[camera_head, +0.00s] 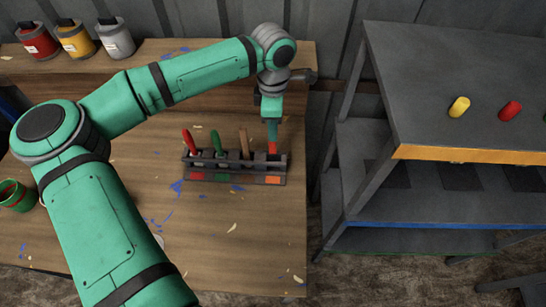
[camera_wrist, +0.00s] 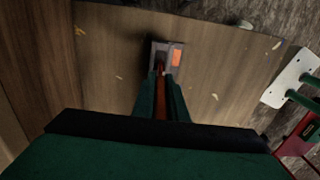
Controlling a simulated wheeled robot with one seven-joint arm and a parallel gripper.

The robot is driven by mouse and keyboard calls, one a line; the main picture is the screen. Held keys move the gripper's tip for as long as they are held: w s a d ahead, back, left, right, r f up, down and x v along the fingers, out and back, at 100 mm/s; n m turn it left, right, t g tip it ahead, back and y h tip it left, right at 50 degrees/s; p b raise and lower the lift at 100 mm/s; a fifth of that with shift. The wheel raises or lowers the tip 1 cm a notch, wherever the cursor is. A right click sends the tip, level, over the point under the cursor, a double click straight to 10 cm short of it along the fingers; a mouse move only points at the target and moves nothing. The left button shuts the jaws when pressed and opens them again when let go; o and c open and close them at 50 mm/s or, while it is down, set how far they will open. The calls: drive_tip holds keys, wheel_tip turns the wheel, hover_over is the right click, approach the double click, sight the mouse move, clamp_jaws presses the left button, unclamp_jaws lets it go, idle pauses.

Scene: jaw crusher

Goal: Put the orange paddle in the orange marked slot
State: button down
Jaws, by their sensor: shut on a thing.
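The dark slotted rack (camera_head: 235,178) stands on the wooden table, with an orange mark (camera_head: 272,180) at its right end. My gripper (camera_head: 272,142) is right above that end slot, pointing down, shut on the orange paddle (camera_head: 272,149). The paddle looks upright at the orange marked slot; its lower end is hidden, and I cannot tell how deep it sits. In the wrist view the paddle (camera_wrist: 162,105) runs between my fingers (camera_wrist: 162,90) towards the rack's end, beside the orange mark (camera_wrist: 177,58). A red paddle (camera_head: 189,141), a green paddle (camera_head: 217,142) and a brown paddle (camera_head: 244,142) stand in the other slots.
A green and red cup (camera_head: 15,195) is at the left. A grey shelf unit (camera_head: 470,60) with yellow and red pegs stands right. The table in front of the rack is clear.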

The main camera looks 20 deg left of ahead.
sight(272, 148)
wheel_tip(272, 148, down, 8)
drive_tip(key=shift+s+d+f, duration=0.1)
drive_tip(key=shift+f, duration=0.15)
drive_tip(key=shift+f, duration=0.2)
drive_tip(key=c, duration=1.8)
unclamp_jaws()
drive_tip(key=shift+o, duration=0.2)
drive_tip(key=shift+w, duration=0.2)
drive_tip(key=shift+s+a, duration=0.2)
drive_tip(key=shift+a, duration=0.05)
drive_tip(key=shift+r, duration=0.25)
drive_tip(key=r, duration=0.7)
drive_tip(key=d+r, duration=0.1)
drive_tip(key=r, duration=0.2)
drive_tip(key=shift+r, duration=0.15)
